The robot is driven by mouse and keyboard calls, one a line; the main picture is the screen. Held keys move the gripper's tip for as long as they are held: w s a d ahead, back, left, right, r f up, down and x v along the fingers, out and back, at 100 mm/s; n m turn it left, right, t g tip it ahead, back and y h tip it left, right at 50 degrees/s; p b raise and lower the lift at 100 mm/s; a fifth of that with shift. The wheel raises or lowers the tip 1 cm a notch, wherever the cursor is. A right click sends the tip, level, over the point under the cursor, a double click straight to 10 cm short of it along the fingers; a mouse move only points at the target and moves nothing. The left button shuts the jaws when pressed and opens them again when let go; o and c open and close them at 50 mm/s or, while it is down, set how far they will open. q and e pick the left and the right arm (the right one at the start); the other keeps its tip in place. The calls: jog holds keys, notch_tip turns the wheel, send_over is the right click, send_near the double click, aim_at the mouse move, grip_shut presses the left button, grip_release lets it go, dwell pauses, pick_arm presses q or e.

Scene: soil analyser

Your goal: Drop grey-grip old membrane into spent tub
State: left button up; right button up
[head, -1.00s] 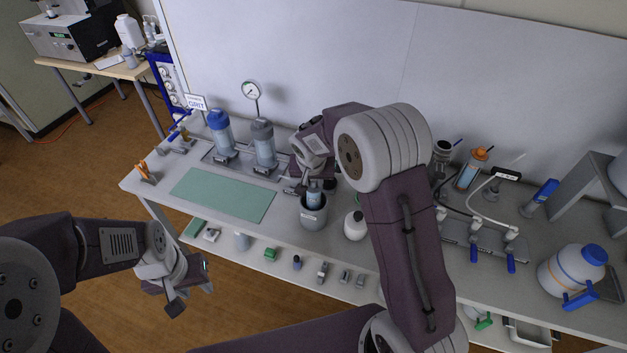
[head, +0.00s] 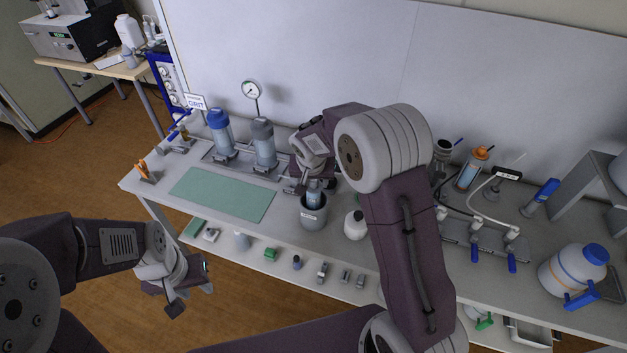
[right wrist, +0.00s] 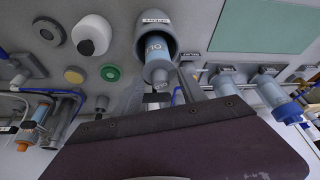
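The old membrane, a light-blue cartridge (head: 314,196) with a grey end, stands partly inside the dark grey spent tub (head: 313,219). In the right wrist view the cartridge (right wrist: 156,58) reads "OLD" and its lower part sits within the mouth of the tub (right wrist: 155,24). My right gripper (head: 312,183) is over the tub, at the cartridge's upper end. Whether its fingers grip that end is not clear. My left gripper (head: 190,298) hangs empty in front of the bench, its fingers apart.
Two filter housings, one blue-capped (head: 221,133) and one grey-capped (head: 263,145), stand behind a green mat (head: 222,196). A white round bottle (head: 355,226) stands right of the tub. A rack with blue handles (head: 483,243) is further right. The mat is clear.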

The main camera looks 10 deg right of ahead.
jog(key=b+v, duration=0.1)
jog(key=v, duration=0.8)
jog(key=s+d+f+n+g, duration=0.1)
jog(key=s+f, duration=0.4)
jog(key=s, duration=0.5)
jog(key=s+d+f+n+g+y, duration=0.1)
jog(key=s+f, duration=0.4)
jog(key=s, duration=0.5)
jog(key=shift+d+n+g+y, duration=0.3)
jog(key=shift+d+n+g, duration=0.2)
jog(key=shift+d+n, duration=0.4)
